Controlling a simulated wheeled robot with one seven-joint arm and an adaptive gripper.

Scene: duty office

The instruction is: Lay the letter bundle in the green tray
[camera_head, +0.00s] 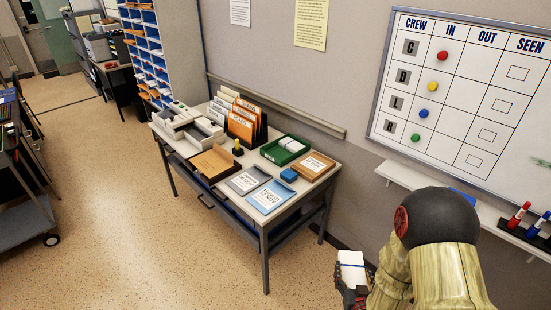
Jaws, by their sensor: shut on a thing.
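A white letter bundle (351,273) with a dark band across it is held in my gripper (355,292) at the bottom of the view. My gripper is shut on it; the fingers are small and partly hidden by my arm. The green tray (270,154) is on the grey table, up and to the left of my gripper. White papers (292,144) lie in its right part. My gripper is clear of the tray, to the right of the table's near end.
A whiteboard (463,90) and marker ledge (407,178) are on the right wall. Floor in front is clear.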

